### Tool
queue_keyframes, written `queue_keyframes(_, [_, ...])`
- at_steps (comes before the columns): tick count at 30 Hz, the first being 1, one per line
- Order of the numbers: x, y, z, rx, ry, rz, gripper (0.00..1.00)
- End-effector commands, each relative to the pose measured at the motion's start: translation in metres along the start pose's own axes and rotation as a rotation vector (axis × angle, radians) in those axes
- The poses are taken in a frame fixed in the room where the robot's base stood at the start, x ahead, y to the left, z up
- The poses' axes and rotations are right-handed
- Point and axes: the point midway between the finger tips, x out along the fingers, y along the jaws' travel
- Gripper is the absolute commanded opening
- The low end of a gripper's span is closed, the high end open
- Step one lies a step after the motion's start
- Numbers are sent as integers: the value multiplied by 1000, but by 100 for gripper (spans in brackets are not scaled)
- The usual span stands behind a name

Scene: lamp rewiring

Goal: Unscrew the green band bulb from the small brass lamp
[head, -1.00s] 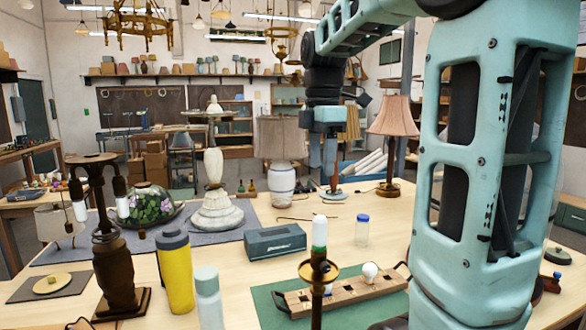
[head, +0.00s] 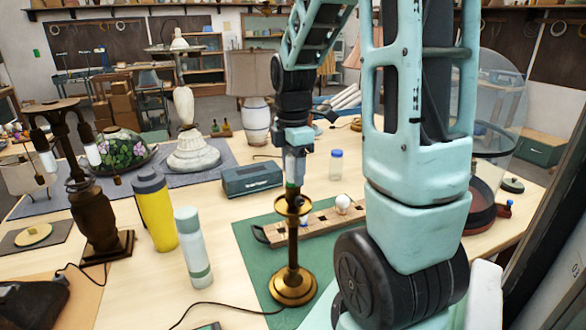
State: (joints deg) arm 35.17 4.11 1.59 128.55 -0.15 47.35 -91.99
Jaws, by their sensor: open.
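The small brass lamp (head: 293,250) stands upright on the green mat (head: 256,262), its round base near the front. The green band bulb (head: 291,187) sits at the lamp's top, above its drip pan. Only a little of the green band shows; the rest of the bulb is hidden by my gripper. My gripper (head: 294,178) points down right at the bulb, with its fingers at the bulb's height. It is open; whether the fingers touch the bulb cannot be told.
A wooden bulb rack (head: 318,222) with a white bulb (head: 343,203) lies just behind the lamp. A pale bottle (head: 194,250) and a yellow flask (head: 157,215) stand to the left. A dark cord (head: 225,306) runs along the front.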

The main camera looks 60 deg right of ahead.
Motion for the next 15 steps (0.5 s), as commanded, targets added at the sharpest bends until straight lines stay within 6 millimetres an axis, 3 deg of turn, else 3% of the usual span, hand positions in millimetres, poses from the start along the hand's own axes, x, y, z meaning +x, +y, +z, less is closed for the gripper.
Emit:
queue_keyframes(13, [11,0,0,0,0,1,54])
queue_keyframes(15, [11,0,0,0,0,1,37])
